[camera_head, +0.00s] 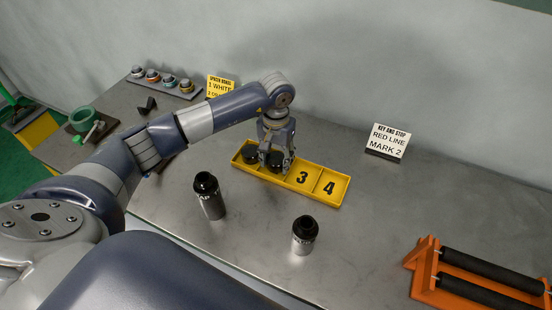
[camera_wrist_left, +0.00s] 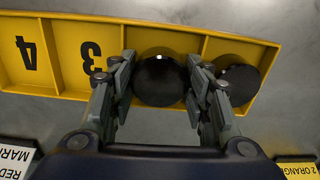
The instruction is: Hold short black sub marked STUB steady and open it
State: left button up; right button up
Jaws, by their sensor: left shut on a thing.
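My left gripper (camera_head: 276,152) reaches down over the yellow numbered tray (camera_head: 334,187). It is shut on a round black cap (camera_wrist_left: 158,82), which sits at the compartment beside number 3. Whether the cap rests on the tray floor is unclear. Another black cap (camera_head: 249,156) lies in the end compartment. My right gripper is out of view.
Compartments 3 and 4 are empty. An orange roller stand (camera_head: 425,275) is at the front right. A sign reading RED LINE MARK 2 (camera_head: 387,141) stands behind.

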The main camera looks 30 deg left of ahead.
pick_arm(q)
jog(key=shift+s+d+f+b, duration=0.1)
jog(key=shift+s+f+b, duration=0.2)
jog(key=shift+f+b, duration=0.2)
jog(key=shift+s+f+b, duration=0.25)
jog(key=shift+f+b, duration=0.1)
jog(key=shift+f, duration=0.2)
jog(key=shift+d, duration=0.1)
jog(key=o, duration=1)
jog(key=shift+o, duration=0.9)
jog(key=shift+w+f, duration=0.2)
jog(key=shift+w, duration=0.15)
jog(key=shift+r, duration=0.15)
